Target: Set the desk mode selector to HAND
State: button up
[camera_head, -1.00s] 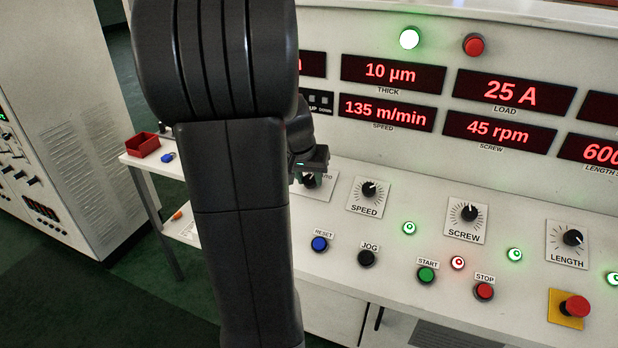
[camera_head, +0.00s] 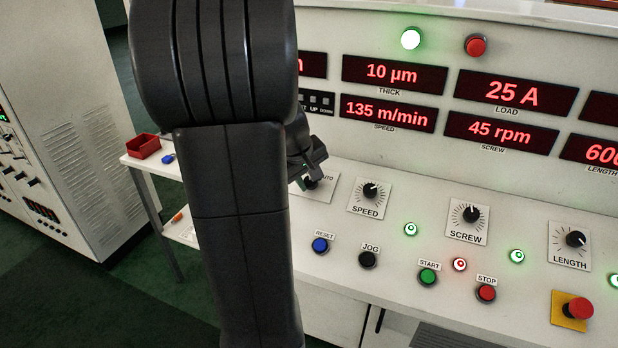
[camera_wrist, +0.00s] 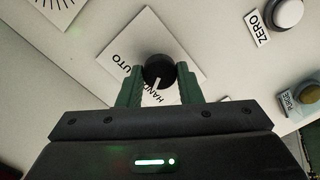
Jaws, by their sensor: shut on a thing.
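The desk mode selector is a round black knob (camera_wrist: 158,70) on a white square plate (camera_wrist: 150,28), seen in the wrist view. Its white pointer mark points down the picture, toward the HAND lettering. The AUTO lettering lies to the left, partly hidden by a finger. My gripper (camera_wrist: 158,74) is shut on the knob, with one green finger on each side. In the head view the selector plate (camera_head: 326,185) is partly behind my arm, and my gripper (camera_head: 304,180) is turned at an angle over it.
The SPEED knob (camera_head: 370,190) stands just right of the selector. The RESET button (camera_head: 320,245) and JOG button (camera_head: 367,259) are in front of it. A ZERO button (camera_wrist: 288,13) and PURGE button (camera_wrist: 307,95) are at the right in the wrist view.

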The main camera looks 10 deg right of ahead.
jog(key=shift+n, duration=0.3)
jog(key=o, duration=1)
jog(key=shift+r, duration=0.1)
jog(key=b+v, duration=0.1)
jog(key=v, duration=1.2)
jog(key=shift+s+a+r, duration=0.15)
jog(key=shift+a+r, duration=0.05)
jog(key=shift+r, duration=0.05)
